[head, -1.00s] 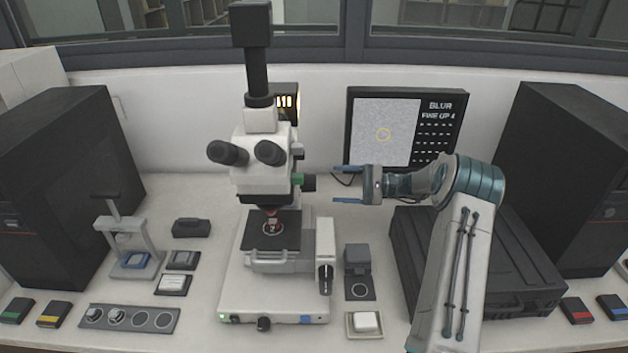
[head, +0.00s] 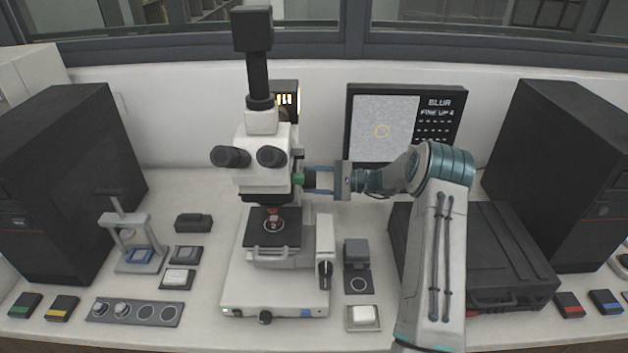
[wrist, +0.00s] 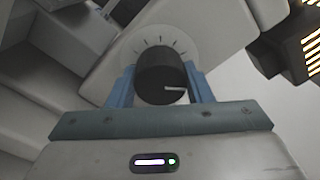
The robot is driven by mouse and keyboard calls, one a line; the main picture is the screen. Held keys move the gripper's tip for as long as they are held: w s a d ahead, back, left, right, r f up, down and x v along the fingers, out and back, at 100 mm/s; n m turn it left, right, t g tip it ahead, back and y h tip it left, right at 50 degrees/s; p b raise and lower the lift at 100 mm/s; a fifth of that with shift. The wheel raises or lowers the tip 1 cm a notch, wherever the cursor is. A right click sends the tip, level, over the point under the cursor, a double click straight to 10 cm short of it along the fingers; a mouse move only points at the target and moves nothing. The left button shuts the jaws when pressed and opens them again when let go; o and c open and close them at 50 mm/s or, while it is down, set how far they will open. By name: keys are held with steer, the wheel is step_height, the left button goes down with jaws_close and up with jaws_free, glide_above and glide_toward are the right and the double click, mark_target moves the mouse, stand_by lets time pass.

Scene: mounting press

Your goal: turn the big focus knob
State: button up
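A large black knob (wrist: 160,76) with a white pointer line sits on a pale dial with tick marks in the wrist view. The pointer faces right. In the head view it is on the right side of the microscope (head: 262,150) head, beside a green part (head: 298,179), and is mostly hidden by my gripper. My gripper (head: 310,180) reaches it from the right, its blue fingers on either side of the knob. The fingers look open, not clearly pressed on it. A second black knob (head: 325,268) with a white mark is lower, on the stand's right side.
A black case (head: 505,250) lies right of my arm. Small holders and a white block (head: 364,315) stand right of the microscope base.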

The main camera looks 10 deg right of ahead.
steer(key=shift+m, duration=1.6)
steer(key=o, duration=1)
steer(key=shift+d, duration=0.1)
steer(key=b+v, duration=0.4)
steer(key=v, duration=0.9)
steer(key=shift+d, duration=0.3)
